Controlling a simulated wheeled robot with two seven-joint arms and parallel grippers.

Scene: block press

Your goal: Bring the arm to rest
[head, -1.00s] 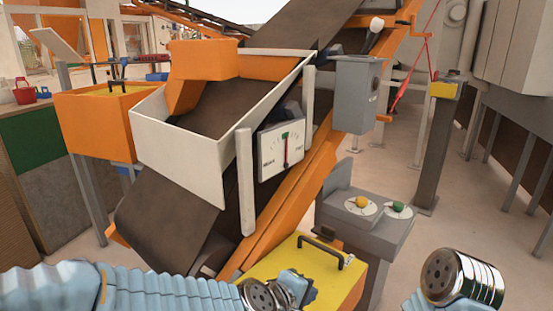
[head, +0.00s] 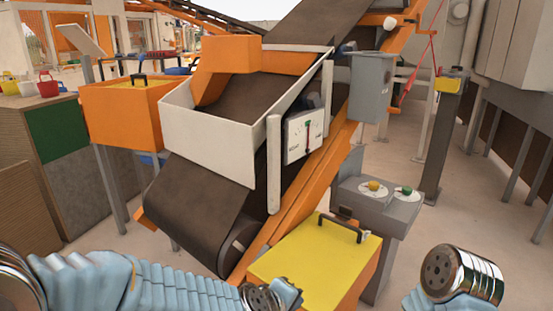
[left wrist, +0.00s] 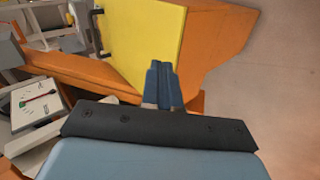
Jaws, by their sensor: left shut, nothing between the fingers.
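My left arm (head: 165,285) comes in along the bottom left of the head view, its wrist end low in front of the yellow-topped orange box (head: 315,250). In the left wrist view my left gripper (left wrist: 162,70) has its two blue fingers together, with nothing between them. The fingertips show against the lower edge of the box's yellow lid (left wrist: 135,35); I cannot tell the gap. My right arm (head: 460,275) shows at the bottom right of the head view; its gripper is out of view.
An inclined conveyor belt (head: 205,208) with orange rails and a white-sided hopper (head: 205,140) fills the middle. A grey pedestal (head: 385,205) with yellow and green buttons stands right of the box. Open floor lies further right.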

